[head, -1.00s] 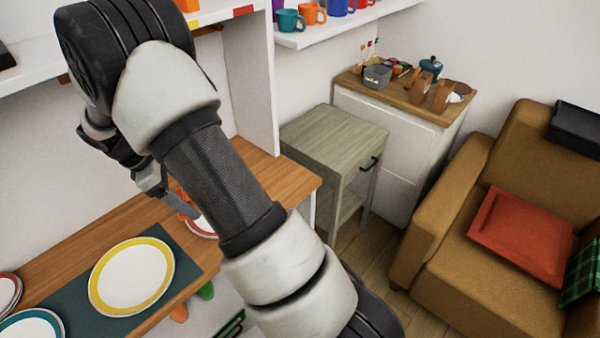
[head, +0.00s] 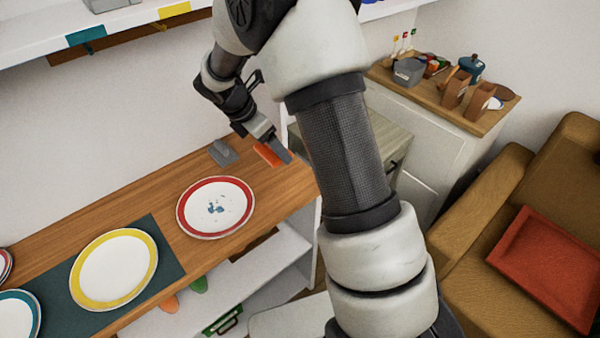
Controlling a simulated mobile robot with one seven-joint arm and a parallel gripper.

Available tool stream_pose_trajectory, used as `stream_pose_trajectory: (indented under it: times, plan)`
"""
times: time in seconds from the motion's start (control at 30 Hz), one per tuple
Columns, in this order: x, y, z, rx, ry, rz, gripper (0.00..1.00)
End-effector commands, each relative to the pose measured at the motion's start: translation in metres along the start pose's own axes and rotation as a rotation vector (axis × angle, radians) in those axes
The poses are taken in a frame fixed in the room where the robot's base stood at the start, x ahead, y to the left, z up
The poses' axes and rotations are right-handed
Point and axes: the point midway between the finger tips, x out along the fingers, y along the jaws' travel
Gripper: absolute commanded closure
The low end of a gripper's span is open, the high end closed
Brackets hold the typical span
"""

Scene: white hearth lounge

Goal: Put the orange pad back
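The orange pad (head: 267,155) is at the back right of the wooden counter (head: 150,210), low over it or touching it; I cannot tell which. My gripper (head: 284,155) points down at the pad and appears shut on it, with a grey finger covering part of it. The far finger is hidden. A grey pad (head: 222,153) with a raised grip lies on the counter just left of the orange one. A red-rimmed plate (head: 215,206) with blue-grey marks in its middle lies in front of them.
A yellow-rimmed plate (head: 113,270) lies on a dark green mat (head: 170,265), with more plates at the left edge. A white shelf (head: 120,30) runs above the counter. A grey-green side cabinet (head: 385,135) stands to the right behind my arm. An armchair (head: 480,220) is at far right.

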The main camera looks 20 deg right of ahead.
Motion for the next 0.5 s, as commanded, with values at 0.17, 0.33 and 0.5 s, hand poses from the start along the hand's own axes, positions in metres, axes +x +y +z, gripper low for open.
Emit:
stream_pose_trajectory:
  times: [0.17, 0.33, 0.5]
  plan:
    - [0.002, 0.002, -0.001, -0.033, -0.001, 0.016, 0.51]
    - [0.022, 0.001, -0.011, -0.038, -0.001, 0.014, 0.51]
    - [0.050, 0.001, -0.025, -0.037, -0.002, 0.014, 0.51]
